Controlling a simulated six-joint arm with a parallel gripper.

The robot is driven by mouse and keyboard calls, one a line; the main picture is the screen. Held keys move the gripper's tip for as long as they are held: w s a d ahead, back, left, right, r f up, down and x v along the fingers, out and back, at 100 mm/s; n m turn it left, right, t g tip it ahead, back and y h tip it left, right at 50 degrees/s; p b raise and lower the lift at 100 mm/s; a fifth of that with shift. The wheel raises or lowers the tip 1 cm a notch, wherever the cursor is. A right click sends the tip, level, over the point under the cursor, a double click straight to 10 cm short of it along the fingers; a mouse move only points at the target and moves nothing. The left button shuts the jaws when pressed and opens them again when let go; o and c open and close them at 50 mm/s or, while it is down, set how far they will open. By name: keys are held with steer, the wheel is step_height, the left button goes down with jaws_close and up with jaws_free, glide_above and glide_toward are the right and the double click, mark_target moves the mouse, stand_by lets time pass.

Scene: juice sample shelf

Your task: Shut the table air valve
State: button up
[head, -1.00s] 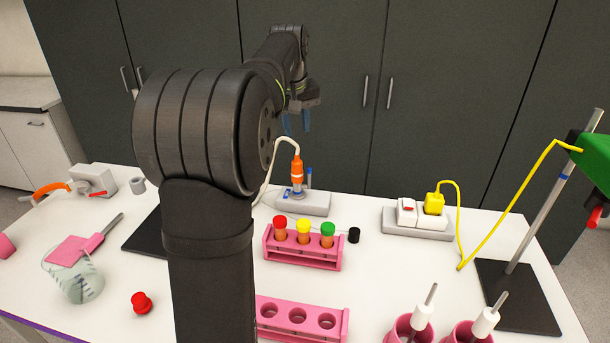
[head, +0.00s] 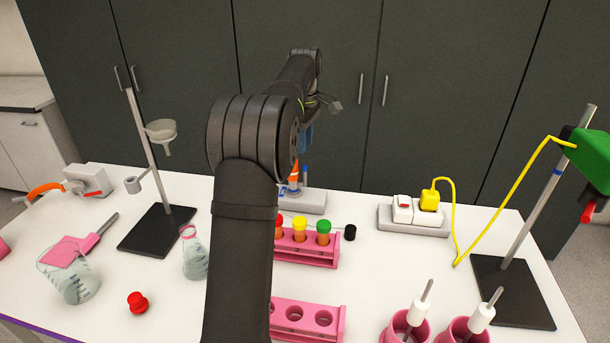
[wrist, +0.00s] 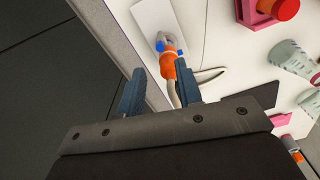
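A valve fitting with blue parts and an orange connector (head: 294,178) stands on a grey base (head: 312,201) at the back middle of the table. In the wrist view its orange connector (wrist: 168,66) and pale hose (wrist: 173,95) lie just beyond the fingers. Another grey block (head: 88,179) with a red lever and orange hose (head: 46,190) is at the left. I cannot tell for sure which is the air valve, nor the blue handle's exact setting. My gripper (head: 306,134) is open and empty above the blue and orange fitting; its blue fingers (wrist: 161,72) are apart. My arm partly hides the fitting.
A pink rack (head: 305,248) with capped tubes stands in front of the fitting. A power strip (head: 412,220) is to the right. A funnel stand (head: 150,232), a flask (head: 195,258) and a beaker (head: 72,283) are left. Dark cabinets (head: 450,100) rise behind.

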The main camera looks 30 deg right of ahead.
mark_target(305, 174)
step_height(305, 174, down, 12)
steer(key=shift+r, duration=0.2)
steer(key=shift+c, duration=0.4)
jaws_close()
